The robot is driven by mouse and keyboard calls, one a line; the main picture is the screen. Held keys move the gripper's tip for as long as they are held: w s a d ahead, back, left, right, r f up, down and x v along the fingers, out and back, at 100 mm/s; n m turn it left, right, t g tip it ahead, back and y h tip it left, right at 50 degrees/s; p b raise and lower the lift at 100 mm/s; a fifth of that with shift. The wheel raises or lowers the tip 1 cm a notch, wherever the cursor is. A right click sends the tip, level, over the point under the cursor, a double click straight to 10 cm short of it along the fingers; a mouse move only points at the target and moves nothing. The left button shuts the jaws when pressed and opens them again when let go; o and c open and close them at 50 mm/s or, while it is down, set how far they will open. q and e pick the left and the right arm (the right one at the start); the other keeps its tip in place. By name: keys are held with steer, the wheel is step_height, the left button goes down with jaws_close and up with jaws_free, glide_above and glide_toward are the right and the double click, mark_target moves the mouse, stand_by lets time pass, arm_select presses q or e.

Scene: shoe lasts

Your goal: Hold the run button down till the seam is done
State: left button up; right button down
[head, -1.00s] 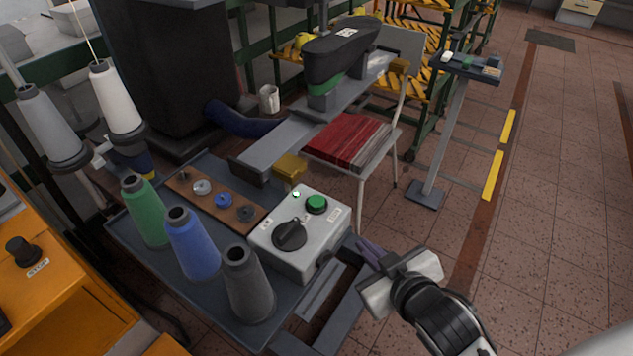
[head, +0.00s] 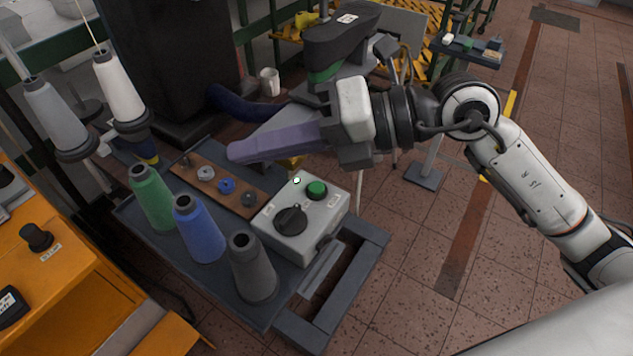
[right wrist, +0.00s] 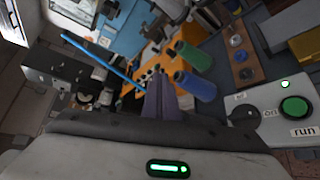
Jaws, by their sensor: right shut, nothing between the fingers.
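The run button (head: 316,189) is a round green button on a pale grey control box (head: 277,240). In the right wrist view the green button (right wrist: 294,107) shows at the right edge, above a label reading "run". A small lamp (head: 297,180) beside it glows pale green. My right gripper (head: 236,153) has its purple fingers shut and empty. It hovers above and to the left of the box, apart from the button. The dark sewing machine (head: 340,38) stands behind my right arm, which hides part of it. The seam is not visible. My left gripper is out of view.
A black dial (head: 290,221) sits beside the button. Green, blue and grey thread cones (head: 199,232) and a bobbin board (head: 212,180) stand left of the box. A white mug (head: 269,81) is behind. Open floor lies to the right.

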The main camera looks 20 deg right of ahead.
steer(key=w+d+f+t+h, duration=0.1)
steer(key=w+d+f+h, duration=0.1)
steer(key=d, duration=0.3)
steer(key=w+d+f+m+h, duration=0.1)
steer(key=w+d+f+h, duration=0.1)
steer(key=d+h, duration=0.3)
steer(key=shift+w+d+t, duration=0.4)
steer(key=shift+w, duration=0.25)
steer(key=shift+f, duration=0.25)
steer(key=b, duration=0.6)
glide_above(323, 190)
step_height(323, 190, down, 8)
steer(key=shift+w+f+b, duration=0.1)
steer(key=shift+f+b, duration=0.2)
stand_by(0.4)
steer(key=shift+f+b, duration=0.35)
steer(key=shift+b, duration=0.1)
